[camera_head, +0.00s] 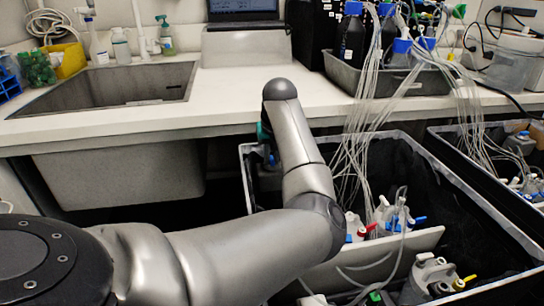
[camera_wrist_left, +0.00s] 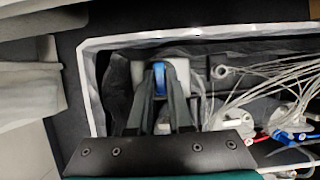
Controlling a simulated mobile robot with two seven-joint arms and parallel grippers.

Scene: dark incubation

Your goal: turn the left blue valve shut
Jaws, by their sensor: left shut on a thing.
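The left blue valve (camera_wrist_left: 159,80) shows in the left wrist view as a narrow blue handle. It sits on a pale block (camera_wrist_left: 180,70) near the back left of the dark bin. My left gripper (camera_wrist_left: 160,78) is shut on the blue handle, one finger on each side of it. In the head view my left arm hides most of the gripper and the valve; only a little blue (camera_head: 271,160) shows beside the forearm. How far the handle is turned cannot be told. My right gripper is in neither view.
The dark bin's pale rim (camera_wrist_left: 86,85) runs close to my left gripper. Thin clear tubes (camera_head: 372,120) hang into the bin on the right. Fittings with red and blue handles (camera_head: 393,222) stand there. The counter with a sink (camera_head: 110,87) lies behind.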

